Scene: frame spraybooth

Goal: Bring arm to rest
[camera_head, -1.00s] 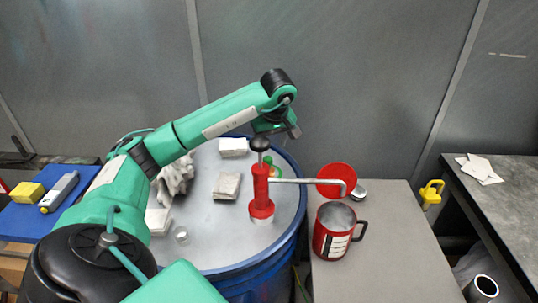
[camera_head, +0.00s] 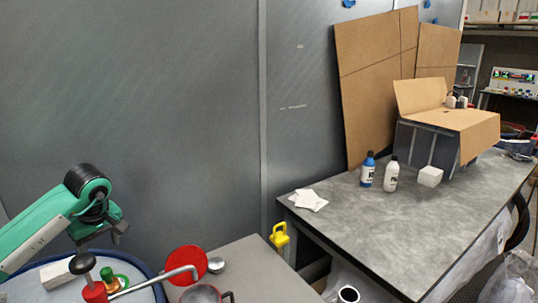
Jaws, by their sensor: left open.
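My left arm comes in green from the left edge. Its gripper (camera_head: 116,236) hangs at the arm's end, small and dark, open and empty, above the blue drum's top. It is apart from the red hand pump (camera_head: 95,291), whose black knob stands just below and left of it. My right gripper is not in view.
A grey bench (camera_head: 400,225) holds two bottles (camera_head: 379,173), a white block (camera_head: 430,176) and an open box (camera_head: 440,135). A yellow padlock-shaped item (camera_head: 279,237) hangs by the bench.

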